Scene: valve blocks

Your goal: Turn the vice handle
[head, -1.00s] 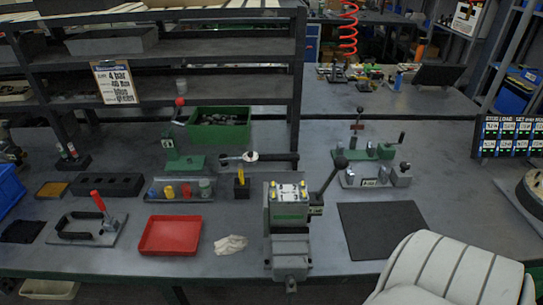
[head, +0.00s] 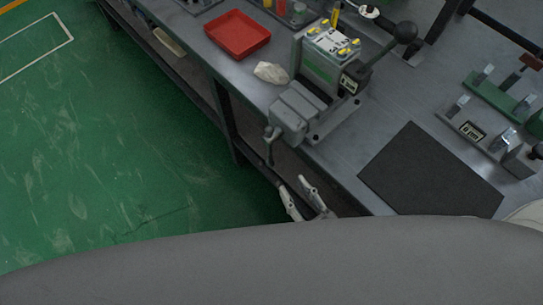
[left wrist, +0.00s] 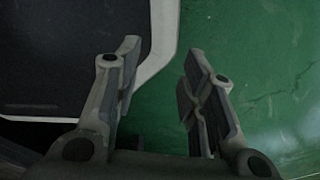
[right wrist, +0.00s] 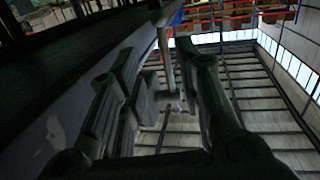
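The grey vice (head: 290,115) is bolted at the bench's front edge in the head view, with a numbered block (head: 332,42) on top. Its handle (head: 269,143) hangs at the vice's front end, over the bench edge. My right gripper (head: 293,184) is open, just below and slightly right of the handle in the head view, apart from it. In the right wrist view, a thin grey bar (right wrist: 165,58), apparently the handle, shows beyond and between the open fingers. My left gripper (left wrist: 160,65) is open and empty over the green floor in the left wrist view.
A red tray (head: 237,34) and a crumpled cloth (head: 271,73) lie beside the vice. The green floor (head: 110,140) at left is clear.

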